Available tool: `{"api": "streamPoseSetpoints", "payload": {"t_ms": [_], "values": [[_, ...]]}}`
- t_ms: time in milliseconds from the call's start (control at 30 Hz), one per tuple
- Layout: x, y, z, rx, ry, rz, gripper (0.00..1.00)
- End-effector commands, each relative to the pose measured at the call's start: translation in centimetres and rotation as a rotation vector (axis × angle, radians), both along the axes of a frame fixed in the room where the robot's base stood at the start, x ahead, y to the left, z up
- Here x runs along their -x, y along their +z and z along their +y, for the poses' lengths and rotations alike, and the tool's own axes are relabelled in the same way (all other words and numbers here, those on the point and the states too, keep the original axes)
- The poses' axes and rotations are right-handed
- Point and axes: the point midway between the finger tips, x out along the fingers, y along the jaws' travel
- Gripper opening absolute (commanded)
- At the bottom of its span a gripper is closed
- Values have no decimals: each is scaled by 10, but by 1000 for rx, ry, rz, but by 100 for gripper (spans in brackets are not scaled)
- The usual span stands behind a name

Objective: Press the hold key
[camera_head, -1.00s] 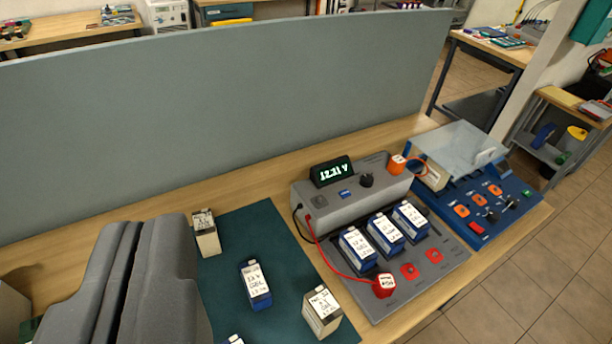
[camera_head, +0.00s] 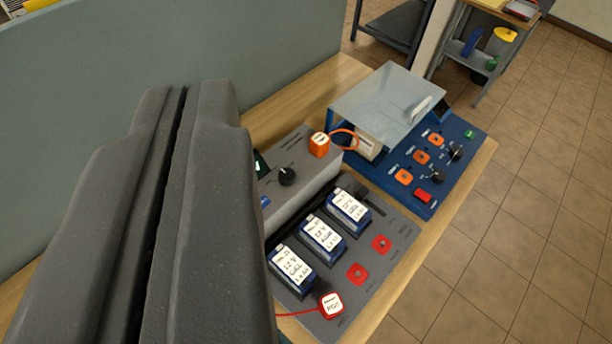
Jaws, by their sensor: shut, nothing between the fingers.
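The grey meter housing (camera_head: 305,178) stands on the bench, right of my gripper. A small blue key (camera_head: 265,201) shows on its front, close beside my gripper's edge in the picture. It may be the hold key, but I cannot read a label. A dark knob (camera_head: 287,176) is right of it. The meter's display (camera_head: 260,164) is mostly hidden behind my gripper. My gripper (camera_head: 185,95) fills the left side of the view, its two dark grey fingers shut and empty. I see no contact with the key.
Three blue cells (camera_head: 322,237) sit in the grey tray, with red sockets (camera_head: 357,273) and a red plug (camera_head: 331,305). An orange plug (camera_head: 319,144) stands on the meter. A blue panel (camera_head: 468,150) with a clear cover (camera_head: 385,100) is behind right. A grey-green partition (camera_head: 285,50) stands behind.

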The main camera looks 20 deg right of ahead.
Motion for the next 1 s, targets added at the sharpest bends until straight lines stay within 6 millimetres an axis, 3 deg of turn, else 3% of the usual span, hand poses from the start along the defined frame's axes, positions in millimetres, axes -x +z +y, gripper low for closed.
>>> {"api": "streamPoseSetpoints", "payload": {"t_ms": [433,567,767,1000], "values": [[0,0,0,0,0,0,0],[-10,-4,-1,-18,1,15,0],[-69,-45,-21,-132,-8,109,0],[-155,-138,-25,-320,-46,276,0]]}}
